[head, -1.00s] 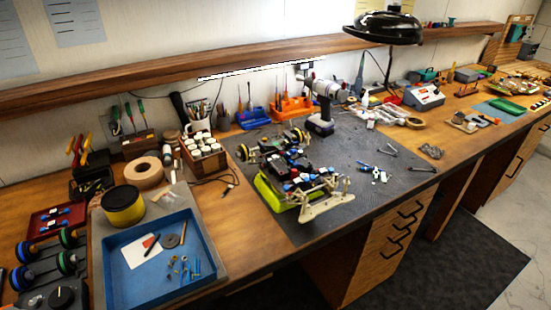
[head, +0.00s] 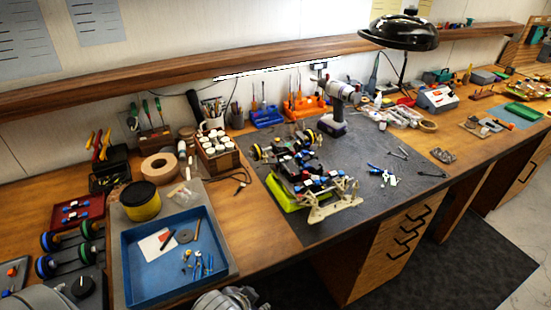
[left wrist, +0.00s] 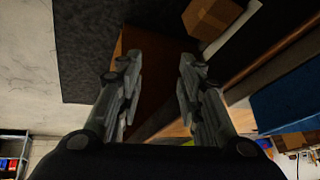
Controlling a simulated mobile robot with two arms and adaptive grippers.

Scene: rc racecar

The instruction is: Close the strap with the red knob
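The RC car (head: 312,203) stands on the dark mat in the head view, with a bright green lower side and a pale front frame. Small blue, white and red parts sit on top of it; I cannot make out which is the strap with the red knob. In the left wrist view my left gripper (left wrist: 157,88) is open, its two fingers apart with nothing between them, away from the car. Grey parts of my own body show at the bottom edge of the head view. I cannot identify my right gripper in either view.
A blue tray (head: 128,270) with small parts lies left of the dark mat (head: 390,208). A cordless drill (head: 336,105) stands behind the car. Pliers (head: 384,173) and other tools lie right of it. A black lamp (head: 398,32) hangs above. Drawers (head: 385,240) are below the bench.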

